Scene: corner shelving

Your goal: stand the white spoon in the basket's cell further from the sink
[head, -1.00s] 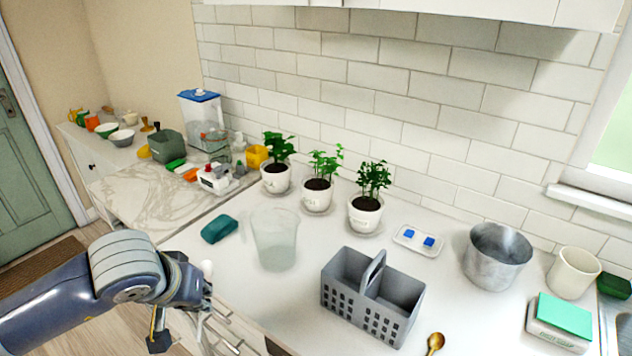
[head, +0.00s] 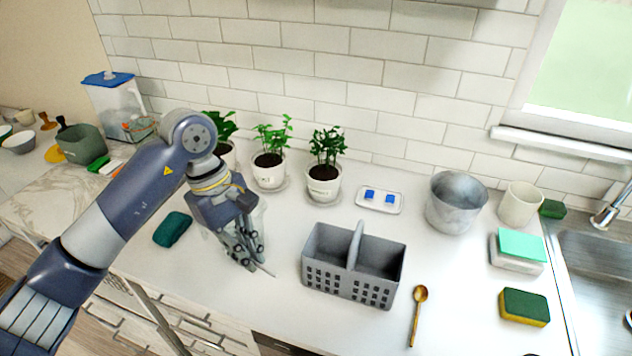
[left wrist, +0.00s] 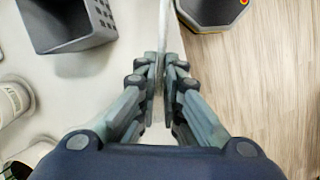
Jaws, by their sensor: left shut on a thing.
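The grey basket (head: 345,285) stands on the counter, with two open cells either side of a central handle. The left cell is the one further from the sink (head: 595,265); both cells look empty. My left gripper (head: 245,255) is left of the basket, above the counter, shut on a thin pale piece that looks like the white spoon (left wrist: 162,45). Only a slim end of the spoon (head: 265,271) shows past the fingertips in the head view; the rest is hidden. A corner of the basket (left wrist: 70,22) shows upper left in the left wrist view. My right gripper is not in view.
Potted plants (head: 323,185) line the wall. A wooden spoon (head: 417,315) lies right of the basket, with a yellow-green sponge (head: 524,307) further right.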

